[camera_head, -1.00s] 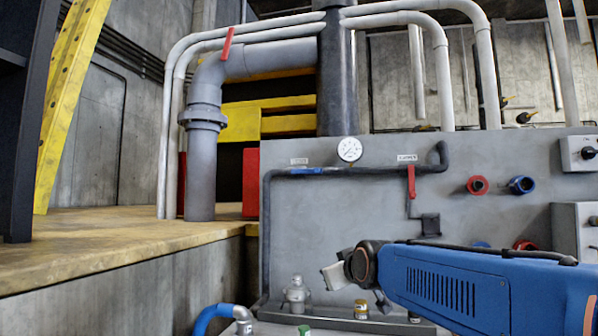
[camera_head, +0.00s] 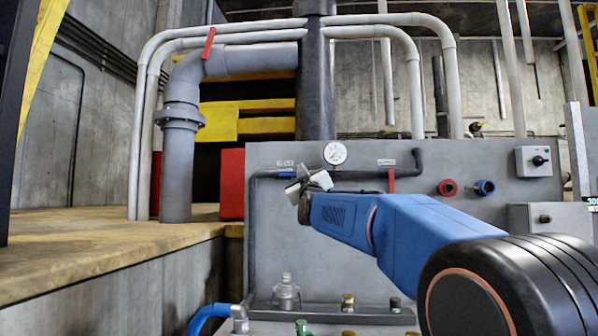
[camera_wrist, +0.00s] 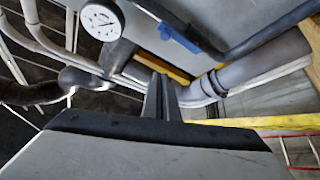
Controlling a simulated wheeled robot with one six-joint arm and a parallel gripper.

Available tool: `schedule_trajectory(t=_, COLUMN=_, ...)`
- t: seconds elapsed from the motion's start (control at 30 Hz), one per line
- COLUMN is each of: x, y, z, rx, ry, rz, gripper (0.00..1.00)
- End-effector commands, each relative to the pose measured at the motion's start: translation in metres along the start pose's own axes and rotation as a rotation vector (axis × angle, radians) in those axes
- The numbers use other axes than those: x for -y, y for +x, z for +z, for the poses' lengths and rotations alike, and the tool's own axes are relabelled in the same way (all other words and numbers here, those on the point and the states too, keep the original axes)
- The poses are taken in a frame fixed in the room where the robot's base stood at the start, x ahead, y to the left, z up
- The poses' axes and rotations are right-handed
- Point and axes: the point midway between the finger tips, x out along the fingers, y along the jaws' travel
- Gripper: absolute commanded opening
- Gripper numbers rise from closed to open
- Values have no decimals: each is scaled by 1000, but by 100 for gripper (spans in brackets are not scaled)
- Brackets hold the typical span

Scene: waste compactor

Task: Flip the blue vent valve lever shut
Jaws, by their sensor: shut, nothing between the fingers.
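The blue vent valve lever (camera_head: 288,174) lies along the dark horizontal pipe on the grey panel, below a small white label. It is partly hidden by my gripper in the head view. It also shows in the wrist view (camera_wrist: 179,38), lying along the dark pipe, beyond and above the fingertips. My gripper (camera_wrist: 160,80) is shut and empty. In the head view my gripper (camera_head: 300,186) is in front of the pipe, close to the lever's right end. I cannot tell whether it touches the lever.
A round gauge (camera_head: 335,153) sits just above the pipe, close to my gripper. A red lever (camera_head: 391,181) hangs from the pipe to the right, partly behind my arm. Red (camera_head: 447,187) and blue (camera_head: 484,187) fittings are further right. A glass-like fitting (camera_head: 286,292) stands below.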

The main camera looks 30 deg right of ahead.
Motion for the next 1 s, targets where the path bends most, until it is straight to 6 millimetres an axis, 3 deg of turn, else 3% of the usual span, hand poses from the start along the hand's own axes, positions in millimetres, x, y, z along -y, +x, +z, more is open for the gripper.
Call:
schedule_trajectory(t=0.37, x=1, y=9, z=2, rx=3, ry=1, rz=-3, gripper=0)
schedule_trajectory(t=0.7, x=1, y=59, z=1, rx=2, ry=1, rz=-2, gripper=0)
schedule_trajectory(t=1.0, x=1, y=90, z=1, rx=2, ry=2, rz=-2, gripper=0)
